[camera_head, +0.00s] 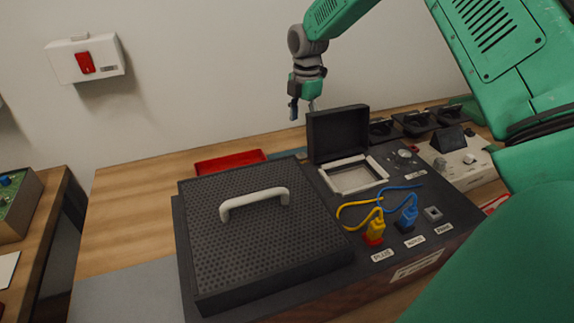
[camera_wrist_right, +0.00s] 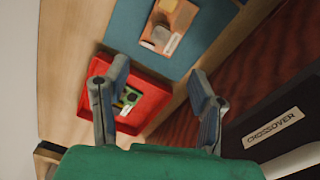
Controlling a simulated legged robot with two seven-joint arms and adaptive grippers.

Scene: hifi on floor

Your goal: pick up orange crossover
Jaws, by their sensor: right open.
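My right gripper (camera_head: 302,110) hangs open and empty above the back of the table, behind the black device. In the right wrist view its two fingers (camera_wrist_right: 160,78) are spread, with the red tray's edge and bare wood below between them. An orange-tan piece with a grey part (camera_wrist_right: 172,22) lies on a blue mat near the top of that view, beyond the fingertips; I cannot tell for sure if it is the orange crossover. A "CROSSOVER" label (camera_wrist_right: 272,127) is on the dark device at right. My left gripper is not in view.
A red tray (camera_head: 230,162) holds a small green and yellow item (camera_wrist_right: 128,98). The black device has a perforated cover with a white handle (camera_head: 254,201), a raised lid (camera_head: 338,133), and yellow (camera_head: 375,228) and blue (camera_head: 408,215) plugs. Bare wood lies left of it.

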